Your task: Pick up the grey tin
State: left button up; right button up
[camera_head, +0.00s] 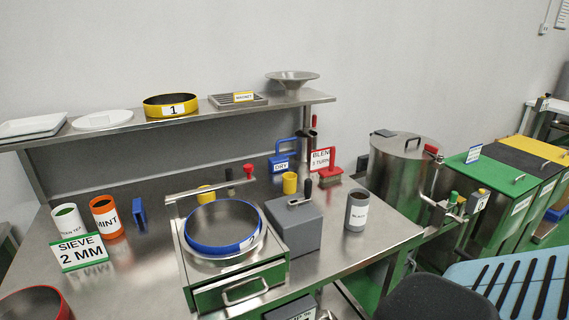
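The grey tin (357,209) stands upright on the steel table, right of the dark grey box with a lever. It is a grey cylinder with a white label whose text is too small to read surely. Its top looks open, with dark contents inside. Nothing touches it in this view.
The grey box (294,226) and the blue-rimmed sieve (222,225) stand left of the tin. A red BLEND sign (322,159) is behind it. A large steel drum (397,168) stands to the right.

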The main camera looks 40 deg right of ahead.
aim_at(358, 203)
jog(key=z, duration=1.85)
